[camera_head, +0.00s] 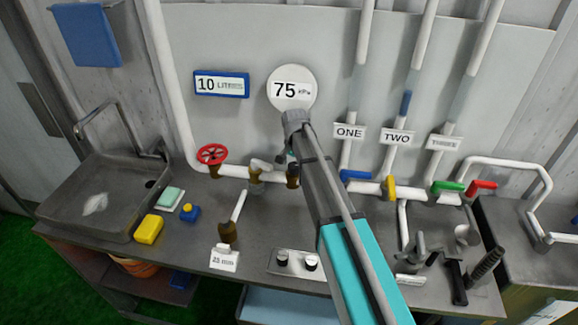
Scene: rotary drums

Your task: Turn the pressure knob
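I cannot read which is the pressure knob. A round white display (291,80) on the wall reads 75 kPa. My grey and teal arm reaches up from the bottom right, passes right of the knobs and ends just below this display. My gripper's fingers cannot be made out at the arm's far end, so whether they are open or shut is unclear. Nothing is seen touching the knobs.
A blue-framed sign (221,84) reads 10 litres. A red wheel valve (212,154) and several coloured levers sit along the pipes behind. A sink (95,200), yellow sponge (149,229) and 25 mm tag (224,259) are left.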

